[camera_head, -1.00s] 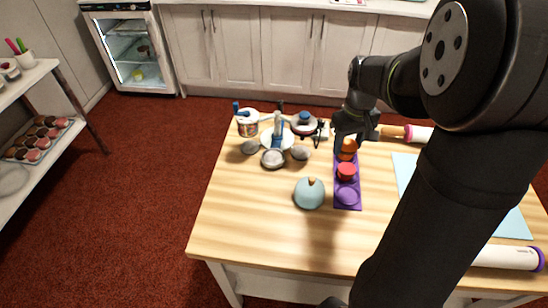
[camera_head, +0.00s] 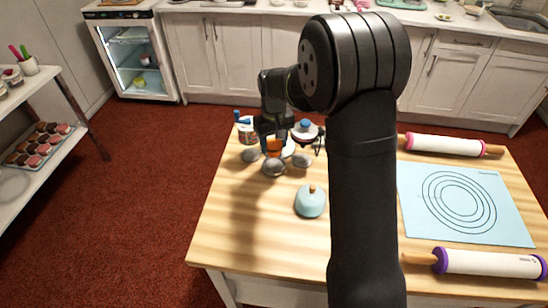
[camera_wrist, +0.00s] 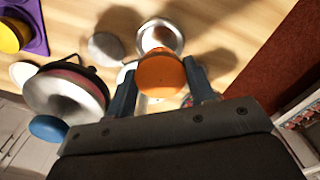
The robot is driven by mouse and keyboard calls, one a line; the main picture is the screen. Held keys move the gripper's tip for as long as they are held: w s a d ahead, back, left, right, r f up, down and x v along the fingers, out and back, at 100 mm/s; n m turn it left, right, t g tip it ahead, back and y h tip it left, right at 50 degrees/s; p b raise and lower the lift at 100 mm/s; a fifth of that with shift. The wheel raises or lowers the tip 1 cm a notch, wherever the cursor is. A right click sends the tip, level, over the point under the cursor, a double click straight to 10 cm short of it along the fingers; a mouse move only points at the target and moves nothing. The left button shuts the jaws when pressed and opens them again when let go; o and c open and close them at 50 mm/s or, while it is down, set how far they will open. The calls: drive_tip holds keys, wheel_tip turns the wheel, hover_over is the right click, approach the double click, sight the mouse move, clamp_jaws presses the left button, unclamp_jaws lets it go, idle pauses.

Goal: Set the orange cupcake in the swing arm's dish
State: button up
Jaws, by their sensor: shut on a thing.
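The orange cupcake (camera_head: 273,147) is held between the two fingers of my gripper (camera_head: 271,137), above the back left of the table. In the wrist view the cupcake (camera_wrist: 161,76) sits between the fingertips and overlaps the near edge of a round silver dish (camera_wrist: 153,40). In the head view this dish (camera_head: 274,168) lies just in front of and below the cupcake. Other small grey dishes (camera_head: 250,156) and (camera_head: 302,161) stand on either side. The swing arm itself is mostly hidden behind my gripper.
A turntable with a blue knob (camera_head: 305,124) and a can with a blue handle (camera_head: 247,132) stand at the back. A light blue dome (camera_head: 311,203) is in front. The purple tray (camera_wrist: 38,40) shows in the wrist view. Rolling pins (camera_head: 446,145) and a blue mat (camera_head: 415,215) lie right.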

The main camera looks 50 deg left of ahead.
sight(274, 156)
drive_tip(key=shift+f, duration=2.75)
drive_tip(key=shift+f, duration=0.15)
drive_tip(key=o, duration=1)
wheel_tip(274, 156, up, 12)
drive_tip(key=shift+r, duration=0.2)
